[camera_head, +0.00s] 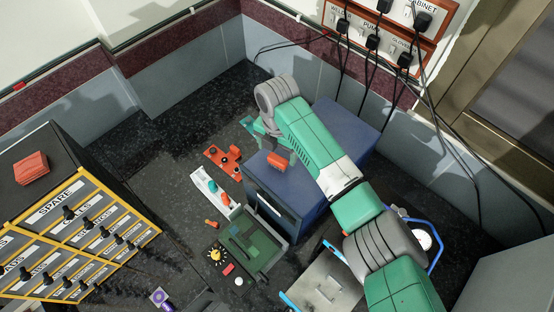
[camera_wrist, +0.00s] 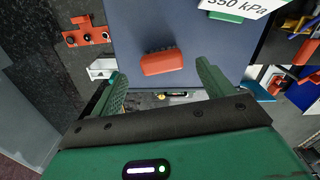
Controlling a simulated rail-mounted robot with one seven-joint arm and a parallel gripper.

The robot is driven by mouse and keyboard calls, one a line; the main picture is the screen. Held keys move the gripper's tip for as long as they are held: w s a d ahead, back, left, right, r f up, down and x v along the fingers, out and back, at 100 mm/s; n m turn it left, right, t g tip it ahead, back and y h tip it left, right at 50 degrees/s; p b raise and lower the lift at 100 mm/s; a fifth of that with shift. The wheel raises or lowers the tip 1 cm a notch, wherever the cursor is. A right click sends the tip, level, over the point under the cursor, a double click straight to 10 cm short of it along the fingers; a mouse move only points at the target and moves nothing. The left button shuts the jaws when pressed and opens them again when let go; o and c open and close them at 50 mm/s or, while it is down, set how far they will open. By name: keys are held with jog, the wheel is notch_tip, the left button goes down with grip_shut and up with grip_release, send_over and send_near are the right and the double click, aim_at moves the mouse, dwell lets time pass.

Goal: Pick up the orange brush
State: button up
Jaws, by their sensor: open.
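The orange brush (camera_wrist: 162,62), a rounded orange-red block, lies on the blue top of a box near its edge in the wrist view. In the head view it shows as a small orange block (camera_head: 278,160) below my arm. My gripper (camera_wrist: 160,72) is open, with one green finger to the left of the brush and one to the right, and nothing held. The brush appears between or just beyond the fingertips; the exact height gap is hard to tell. In the head view my gripper (camera_head: 262,130) is partly hidden by the arm.
The blue box (camera_head: 347,125) stands under my arm. A similar red-orange block (camera_head: 31,168) lies on the black cabinet at left. A red plate with knobs (camera_head: 222,157), a white tray (camera_head: 214,190) and a green-grey tray (camera_head: 250,240) lie on the dark counter. Cables hang along the wall.

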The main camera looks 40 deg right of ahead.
aim_at(278, 158)
notch_tip(278, 158, down, 4)
jog(key=shift+s+f, duration=0.15)
jog(key=shift+f, duration=0.1)
jog(key=c, duration=1.1)
jog(key=shift+o, duration=0.2)
jog(key=shift+r, duration=0.6)
jog(key=shift+s+a+r, duration=0.1)
jog(key=shift+s+r, duration=0.1)
jog(key=shift+r, duration=1)
jog(key=s+a, duration=0.1)
jog(key=s, duration=0.3)
jog(key=s+a+r, duration=0.1)
jog(key=s+a, duration=0.1)
jog(key=s, duration=0.3)
jog(key=s+a, duration=0.2)
jog(key=s, duration=0.2)
jog(key=shift+s+a+r, duration=0.15)
jog(key=shift+a+r, duration=0.05)
jog(key=shift+r, duration=0.15)
jog(key=shift+s+a+p, duration=0.3)
jog(key=shift+s+p, duration=0.1)
jog(key=shift+s, duration=0.1)
jog(key=shift+f, duration=0.1)
